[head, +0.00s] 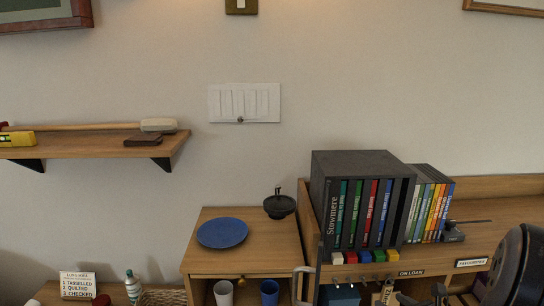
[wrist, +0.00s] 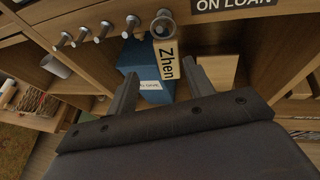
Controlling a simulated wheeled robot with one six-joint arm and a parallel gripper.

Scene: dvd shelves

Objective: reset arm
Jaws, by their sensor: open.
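My gripper (wrist: 160,68) is open in the wrist view, with its two dark fingers apart and nothing seen held. A pale tag reading "Zhen" (wrist: 166,70) hangs from a round-ended peg (wrist: 164,25) just beyond the fingers. A blue box (wrist: 140,62) with a white label stands behind the tag, partly hidden by the left finger. In the head view a dark rounded part of my arm (head: 512,268) is at the lower right, in front of the shelf unit.
Several pegs (wrist: 82,36) stick out left of the tag. An "ON LOAN" label (head: 411,273) is on the shelf edge, below upright DVD cases (head: 428,205) and a dark box set (head: 362,165). A blue plate (head: 222,232) lies on the cabinet to the left.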

